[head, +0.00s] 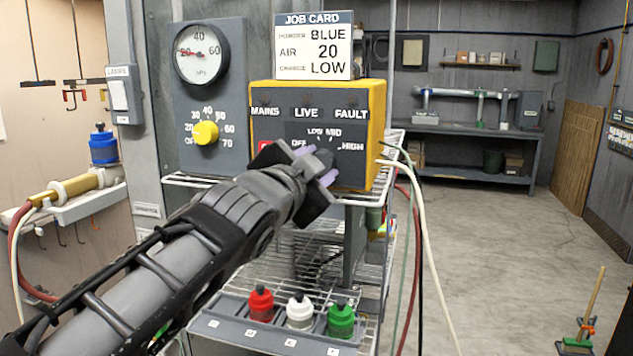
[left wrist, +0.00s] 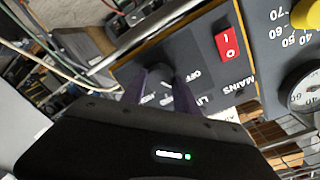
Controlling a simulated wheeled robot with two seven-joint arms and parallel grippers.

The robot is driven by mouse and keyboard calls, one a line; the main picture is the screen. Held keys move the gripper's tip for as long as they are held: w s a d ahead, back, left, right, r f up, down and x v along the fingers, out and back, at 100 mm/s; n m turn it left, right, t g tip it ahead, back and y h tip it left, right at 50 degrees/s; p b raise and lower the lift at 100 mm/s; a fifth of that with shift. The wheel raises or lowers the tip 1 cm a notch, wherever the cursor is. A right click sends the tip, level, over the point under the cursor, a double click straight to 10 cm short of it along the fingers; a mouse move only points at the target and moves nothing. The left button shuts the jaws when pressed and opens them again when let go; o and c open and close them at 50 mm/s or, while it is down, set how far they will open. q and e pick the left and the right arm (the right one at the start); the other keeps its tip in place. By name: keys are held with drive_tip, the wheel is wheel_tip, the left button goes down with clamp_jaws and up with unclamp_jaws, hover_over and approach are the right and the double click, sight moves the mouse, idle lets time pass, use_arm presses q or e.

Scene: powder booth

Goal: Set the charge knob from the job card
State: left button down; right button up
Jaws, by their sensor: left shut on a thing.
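The job card (head: 313,46) reads blue for powder, air 20 and charge LOW. Below it, the yellow control box (head: 376,130) has a dark face with a dial marked OFF, LOW, MID and HIGH. My left gripper (head: 316,165) is at this dial, shut on the dark charge knob (head: 324,157). In the left wrist view, the two fingers straddle the charge knob (left wrist: 164,96). The gripper hides much of the knob, and I cannot tell which mark it points to. My right gripper is not in view.
A red rocker switch (left wrist: 228,41) sits beside the dial. The yellow air knob (head: 205,132) and a pressure gauge (head: 201,53) are on the panel to the left. Red, white and green bottles (head: 300,312) stand low on the rack. Hoses (head: 424,225) hang at the box's right.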

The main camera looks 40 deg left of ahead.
use_arm(q)
drive_tip(key=shift+m+b, duration=0.55)
drive_tip(key=shift+m, duration=0.55)
drive_tip(key=c, duration=0.9)
unclamp_jaws()
drive_tip(key=b+v, duration=0.1)
drive_tip(key=v, duration=0.6)
drive_tip(key=shift+s+d+b, duration=0.2)
drive_tip(key=shift+s+b, duration=0.15)
